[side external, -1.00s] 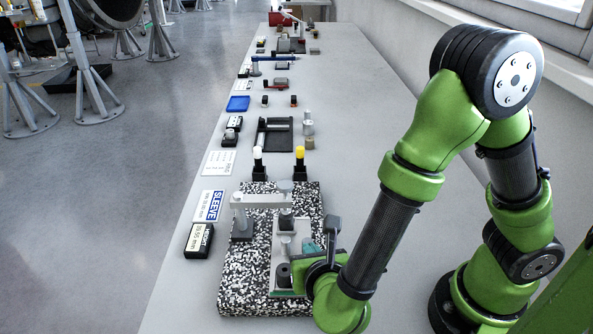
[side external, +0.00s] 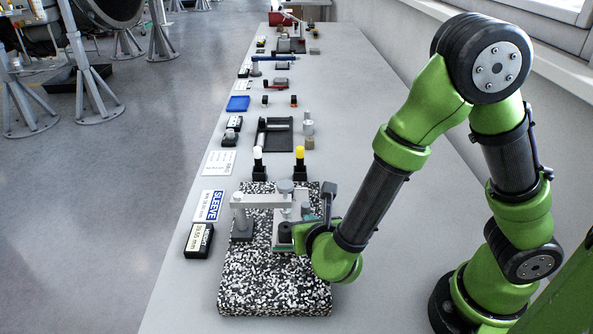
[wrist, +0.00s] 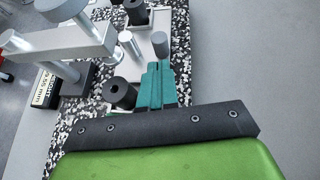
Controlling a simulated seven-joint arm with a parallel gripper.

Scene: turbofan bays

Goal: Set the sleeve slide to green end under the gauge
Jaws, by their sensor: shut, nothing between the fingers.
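The sleeve slide (side external: 281,243) is a light grey plate on a speckled granite block (side external: 270,285). It carries black sleeves (wrist: 120,93) and a grey upright post (wrist: 160,45). A green strip shows at its near end. The gauge (side external: 262,200) is a grey post and arm reaching over the slide from the left; its head covers part of the slide's far half. My gripper (side external: 310,219) is at the slide's right side, low by the plate. In the wrist view its teal fingers (wrist: 157,82) are together and empty, beside the near sleeve and just short of the grey post.
A SLEEVE card (side external: 210,205) and a black readout box (side external: 199,241) lie left of the block. Black holders with a white top (side external: 257,153) and a yellow top (side external: 299,153) stand behind it. The block's near part is bare.

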